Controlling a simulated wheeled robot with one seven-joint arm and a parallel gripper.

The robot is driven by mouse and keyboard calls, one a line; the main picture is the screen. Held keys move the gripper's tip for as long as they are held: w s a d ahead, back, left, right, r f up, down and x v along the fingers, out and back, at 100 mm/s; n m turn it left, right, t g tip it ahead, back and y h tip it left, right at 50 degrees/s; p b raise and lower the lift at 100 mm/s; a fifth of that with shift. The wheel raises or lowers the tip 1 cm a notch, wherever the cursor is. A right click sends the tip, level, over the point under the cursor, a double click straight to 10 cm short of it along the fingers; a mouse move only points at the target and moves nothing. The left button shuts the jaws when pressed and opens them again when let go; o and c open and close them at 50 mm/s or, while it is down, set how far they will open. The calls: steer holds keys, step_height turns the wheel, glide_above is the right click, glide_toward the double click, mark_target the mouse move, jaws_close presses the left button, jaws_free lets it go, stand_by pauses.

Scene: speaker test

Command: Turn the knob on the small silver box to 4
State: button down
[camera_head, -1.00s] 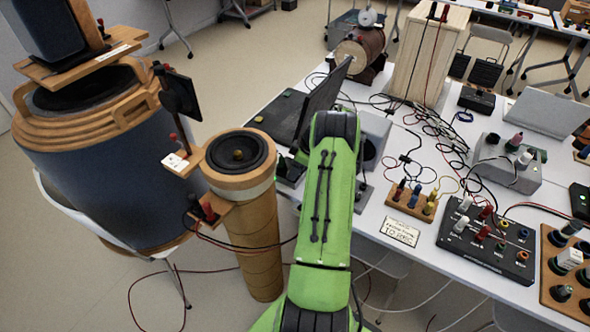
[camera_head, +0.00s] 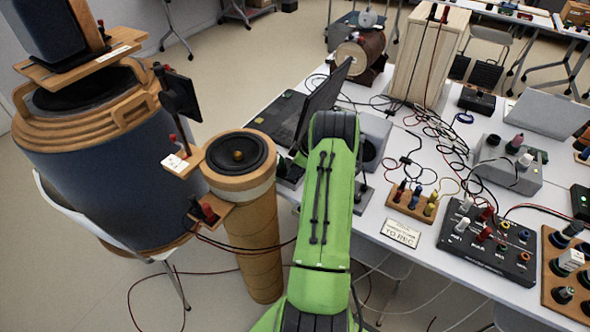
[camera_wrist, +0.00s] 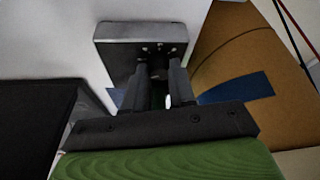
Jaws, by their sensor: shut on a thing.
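In the wrist view, a small silver box (camera_wrist: 112,46) is at the top centre, with small marks on the face towards me. My gripper (camera_wrist: 162,76) has its two dark fingers up against that face. They are closed around the knob, which is mostly hidden between them. The knob's pointer and the numbers are too small or covered to read. In the head view, my green arm hides the gripper and the knob.
A speaker on a cardboard tube (camera_head: 243,225) stands left of my arm, beside a large blue drum (camera_head: 105,165). A laptop (camera_head: 322,104) is just beyond the arm. A knob panel (camera_head: 486,252) and a wooden peg block (camera_head: 411,207) lie on the white table to the right.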

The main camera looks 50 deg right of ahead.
steer(key=m+h+b, duration=0.1)
steer(key=m, duration=0.1)
steer(key=m+b, duration=0.1)
steer(key=m, duration=0.1)
steer(key=shift+a+m+h, duration=0.15)
steer(key=shift+m+h, duration=0.15)
steer(key=shift+h, duration=0.1)
steer(key=shift+a+m+h+b, duration=0.1)
steer(key=shift+m+h+b, duration=0.75)
steer(key=shift+m, duration=1.15)
steer(key=c, duration=0.9)
jaws_free()
steer(key=shift+c, duration=0.2)
steer(key=p+v, duration=0.3)
steer(key=v, duration=1.2)
steer(key=shift+r, duration=0.45)
